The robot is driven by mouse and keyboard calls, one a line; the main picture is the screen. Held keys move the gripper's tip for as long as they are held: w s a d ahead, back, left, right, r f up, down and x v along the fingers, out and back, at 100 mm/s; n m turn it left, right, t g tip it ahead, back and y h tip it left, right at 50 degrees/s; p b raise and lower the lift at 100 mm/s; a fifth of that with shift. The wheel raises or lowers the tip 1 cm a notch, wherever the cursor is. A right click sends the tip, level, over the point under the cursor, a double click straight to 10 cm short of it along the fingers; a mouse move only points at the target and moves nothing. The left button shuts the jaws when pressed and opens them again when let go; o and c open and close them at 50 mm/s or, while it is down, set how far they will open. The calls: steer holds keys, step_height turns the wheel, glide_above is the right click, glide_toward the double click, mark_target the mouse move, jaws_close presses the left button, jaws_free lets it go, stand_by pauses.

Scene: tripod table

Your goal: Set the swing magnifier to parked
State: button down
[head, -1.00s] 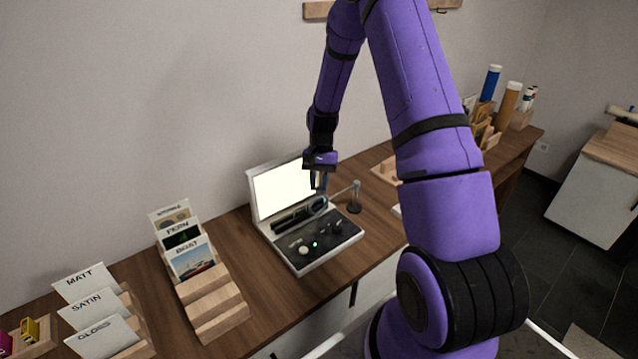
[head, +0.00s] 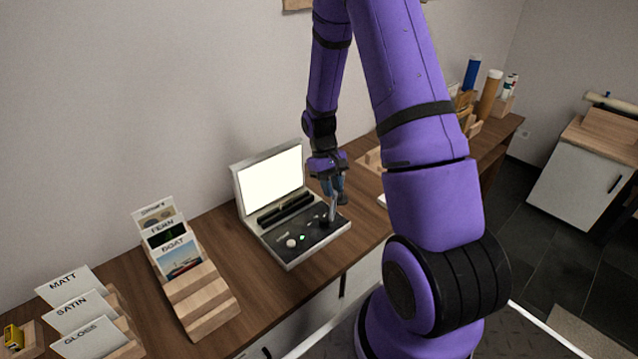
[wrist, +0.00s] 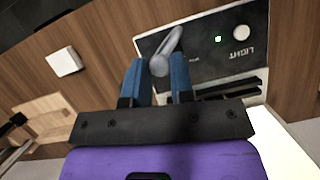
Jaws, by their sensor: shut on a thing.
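The light box (head: 285,245) stands open on the wooden desk, with a lit white screen in its lid and a dark control panel. My gripper (head: 332,188) is over the right end of that panel, pointing down. Below it shows a grey piece of the swing magnifier (head: 332,209). In the wrist view the blue fingers of my gripper (wrist: 158,75) are shut on this grey piece (wrist: 170,45), which sticks out beyond them over the panel's edge. My gripper hides most of the magnifier's post and arm in the head view; the lens cannot be made out clearly.
The panel carries a white knob (head: 291,243) and a green light (head: 302,238). A stepped wooden card rack (head: 205,300) stands to the left, a paper-sample holder (head: 120,335) farther left. Tubes in a wooden holder (head: 490,95) are at the back right. Bare desk lies before the box.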

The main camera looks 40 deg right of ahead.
steer(key=s+d+n+t+h, duration=0.1)
steer(key=s+d+n+h, duration=0.2)
steer(key=s+d+n, duration=0.3)
steer(key=shift+d+n+t+h, duration=0.3)
steer(key=shift+d+n+h, duration=0.1)
steer(key=shift+d+n, duration=2.45)
steer(key=shift+d+m, duration=0.35)
steer(key=shift+d, duration=0.05)
steer(key=c, duration=1)
jaws_free()
steer(key=shift+r, duration=0.15)
steer(key=v, duration=1)
steer(key=shift+a+r, duration=0.15)
steer(key=shift+r, duration=0.05)
